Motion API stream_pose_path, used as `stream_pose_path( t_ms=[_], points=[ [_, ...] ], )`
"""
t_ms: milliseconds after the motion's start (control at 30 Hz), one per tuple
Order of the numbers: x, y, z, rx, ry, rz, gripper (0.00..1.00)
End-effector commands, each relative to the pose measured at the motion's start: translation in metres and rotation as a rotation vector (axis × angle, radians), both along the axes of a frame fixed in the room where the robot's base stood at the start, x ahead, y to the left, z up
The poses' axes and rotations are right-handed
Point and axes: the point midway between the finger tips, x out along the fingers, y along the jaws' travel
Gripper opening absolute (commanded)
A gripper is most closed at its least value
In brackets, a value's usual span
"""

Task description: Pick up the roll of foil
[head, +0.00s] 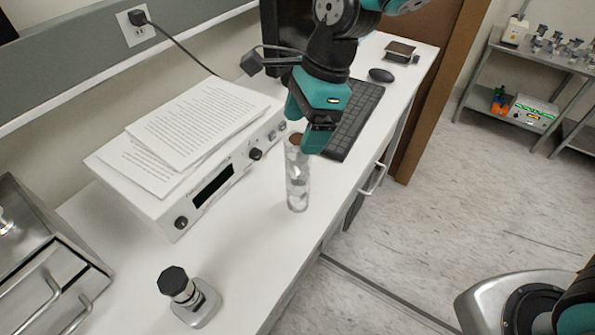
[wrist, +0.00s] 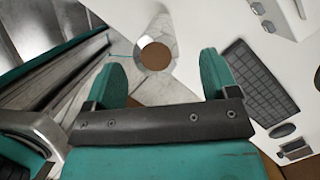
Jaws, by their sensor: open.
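The roll of foil (head: 298,187) stands upright on the white counter, a shiny silver cylinder with a brown core end on top. My gripper (head: 303,127) is open and points down at the roll's top, with one finger partly in front of it in the head view. In the wrist view the roll's round brown end (wrist: 155,54) shows between the two spread fingers of my gripper (wrist: 163,62). Its silver side runs up behind that end. I cannot tell whether the fingertips reach below the roll's top edge; no grip on it shows.
A white instrument (head: 215,178) with papers on top stands left of the roll. A black keyboard (head: 357,118) and mouse (head: 381,75) lie behind it. A small grey device with a black knob (head: 175,282) is nearer. The counter's front edge is close on the right.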

Motion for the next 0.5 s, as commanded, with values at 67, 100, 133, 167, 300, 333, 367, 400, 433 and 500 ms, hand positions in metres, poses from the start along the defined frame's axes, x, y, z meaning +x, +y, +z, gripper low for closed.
stream_pose_path(
  t_ms=[67, 100, 133, 167, 300, 333, 367, 400, 433, 500],
  points=[
    [-0.001, 0.001, -0.004, 0.000, 0.001, 0.000, 0.80],
    [-0.002, 0.002, -0.007, -0.002, 0.003, 0.001, 0.80],
    [-0.003, 0.003, -0.010, -0.002, 0.003, 0.001, 0.80],
    [-0.004, 0.005, -0.013, -0.002, 0.005, 0.001, 0.80],
    [-0.007, 0.011, -0.035, -0.002, 0.004, 0.002, 0.80],
    [-0.007, 0.012, -0.039, -0.003, 0.004, 0.001, 0.80],
    [-0.007, 0.013, -0.042, -0.002, 0.003, 0.001, 0.80],
    [-0.007, 0.014, -0.046, -0.002, 0.003, 0.001, 0.80],
    [-0.008, 0.015, -0.048, -0.002, 0.003, 0.001, 0.80],
    [-0.007, 0.016, -0.051, 0.000, 0.000, 0.000, 0.80]
  ],
)
